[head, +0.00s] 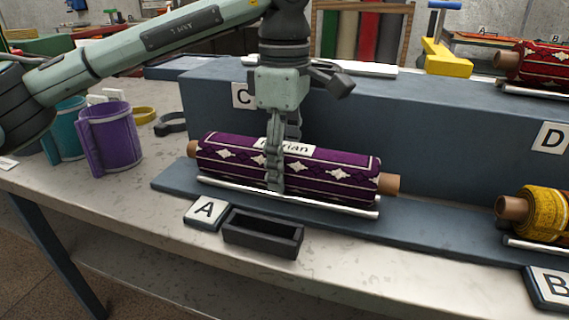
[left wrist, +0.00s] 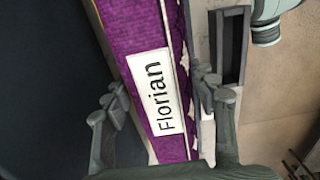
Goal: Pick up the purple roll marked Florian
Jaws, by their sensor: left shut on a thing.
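The purple roll marked Florian (head: 335,170) lies on the blue stepped stand behind the label A, with white patterning and brown core ends showing. My left gripper (head: 276,180) comes down over the roll from above and is shut on it near the middle, partly covering the Florian label. In the left wrist view the roll (left wrist: 135,40) runs between the two fingers of the left gripper (left wrist: 160,110), and its white label (left wrist: 158,92) is readable. The roll appears level and close to its white rails; I cannot tell whether it still touches them. My right gripper is not in view.
A dark open tray (head: 262,232) and label A (head: 207,212) are in front of the roll. A yellow roll (head: 546,213) lies to the right, a red patterned roll (head: 540,64) at upper right. Purple (head: 112,138) and teal (head: 68,128) cups stand at left. The raised blue step (head: 430,125) is behind.

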